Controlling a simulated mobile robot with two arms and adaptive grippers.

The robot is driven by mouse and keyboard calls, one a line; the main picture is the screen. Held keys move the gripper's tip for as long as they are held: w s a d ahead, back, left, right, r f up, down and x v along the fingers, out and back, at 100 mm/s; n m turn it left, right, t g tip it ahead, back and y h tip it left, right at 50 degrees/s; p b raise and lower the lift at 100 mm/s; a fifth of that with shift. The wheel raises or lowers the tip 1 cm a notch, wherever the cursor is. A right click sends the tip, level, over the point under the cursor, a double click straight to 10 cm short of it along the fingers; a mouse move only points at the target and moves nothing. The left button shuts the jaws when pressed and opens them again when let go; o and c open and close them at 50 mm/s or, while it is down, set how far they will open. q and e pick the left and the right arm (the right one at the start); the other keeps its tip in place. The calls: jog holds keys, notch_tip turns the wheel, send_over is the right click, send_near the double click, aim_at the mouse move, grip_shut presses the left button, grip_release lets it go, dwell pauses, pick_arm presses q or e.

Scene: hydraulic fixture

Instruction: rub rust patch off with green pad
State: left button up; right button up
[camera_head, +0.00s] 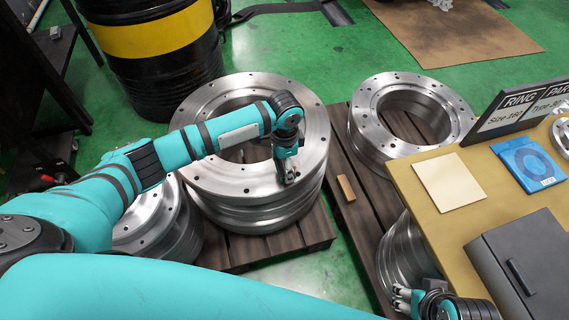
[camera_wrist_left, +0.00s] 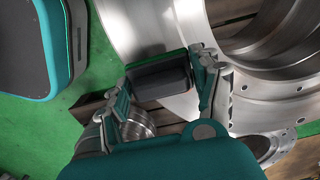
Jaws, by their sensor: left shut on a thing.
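My left gripper (camera_head: 286,172) is at the right part of the top face of a large steel ring (camera_head: 235,182), pointing down. In the left wrist view, the left gripper (camera_wrist_left: 163,66) is shut on a dark block-shaped pad with a green edge (camera_wrist_left: 160,78), held between both fingers. The ring's metal shows right behind the pad; I cannot tell whether they touch. No rust patch is clearly visible; the gripper and pad may cover it. My right gripper (camera_head: 404,298) is low at the right, beside the yellow-topped table; its finger opening is unclear.
The ring tops a stack on a wooden pallet (camera_head: 310,228). Another ring stack (camera_head: 380,150) stands to the right, with a small brown block (camera_head: 346,188) between. The table (camera_head: 440,225) carries a cream sheet (camera_head: 449,182), blue item (camera_head: 528,163), grey box (camera_head: 520,262) and sign. A black-yellow drum (camera_head: 160,80) stands behind.

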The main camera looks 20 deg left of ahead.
aim_at(295, 168)
pick_arm(q)
jog(key=shift+f, duration=1)
dwell(0.3)
jog(key=shift+w+d+r+b, duration=0.1)
jog(key=shift+w+d+b, duration=0.15)
jog(key=shift+w+d, duration=0.4)
jog(key=shift+w+d+b, duration=0.2)
jog(key=shift+w+d, duration=0.25)
jog(key=shift+w, duration=0.4)
